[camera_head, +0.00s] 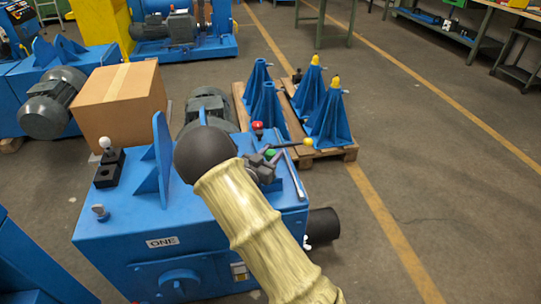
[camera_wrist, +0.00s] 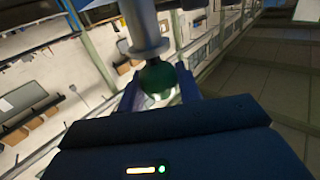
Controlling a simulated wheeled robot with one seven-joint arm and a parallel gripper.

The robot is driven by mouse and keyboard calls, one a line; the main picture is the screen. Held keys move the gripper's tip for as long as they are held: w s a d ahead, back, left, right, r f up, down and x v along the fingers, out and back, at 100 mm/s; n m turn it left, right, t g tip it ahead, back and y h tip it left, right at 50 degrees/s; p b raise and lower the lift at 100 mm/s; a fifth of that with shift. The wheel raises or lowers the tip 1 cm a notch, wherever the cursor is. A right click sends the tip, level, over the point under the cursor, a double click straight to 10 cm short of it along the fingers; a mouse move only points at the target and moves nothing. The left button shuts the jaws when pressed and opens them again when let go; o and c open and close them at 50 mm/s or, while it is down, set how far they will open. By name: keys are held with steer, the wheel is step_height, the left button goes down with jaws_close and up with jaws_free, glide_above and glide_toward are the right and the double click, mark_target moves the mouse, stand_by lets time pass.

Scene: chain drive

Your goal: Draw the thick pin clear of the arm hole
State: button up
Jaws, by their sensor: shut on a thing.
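My gripper (camera_wrist: 158,92) is shut on the green ball knob of a pin, with one finger on each side of it. In the wrist view the thick pin (camera_wrist: 145,25) is a pale grey round shaft with a collar above the green knob (camera_wrist: 158,76). In the head view my gripper (camera_head: 268,160) is over the right side of the blue machine, and a bit of green (camera_head: 271,153) shows at its fingers. The arm hole is hidden behind my arm and gripper. I cannot tell how much of the pin is inside it.
The blue machine (camera_head: 125,235) is labelled ONE. A red knob (camera_head: 257,127) and a dark lever with a yellow knob (camera_head: 308,142) are close to my gripper. An upright blue bracket (camera_head: 162,150) stands left. Blue stands (camera_head: 330,125) on a pallet are behind. Floor at right is clear.

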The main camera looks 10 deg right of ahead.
steer(key=shift+r+p, duration=2.9)
steer(key=shift+r, duration=1.2)
steer(key=shift+a, duration=0.1)
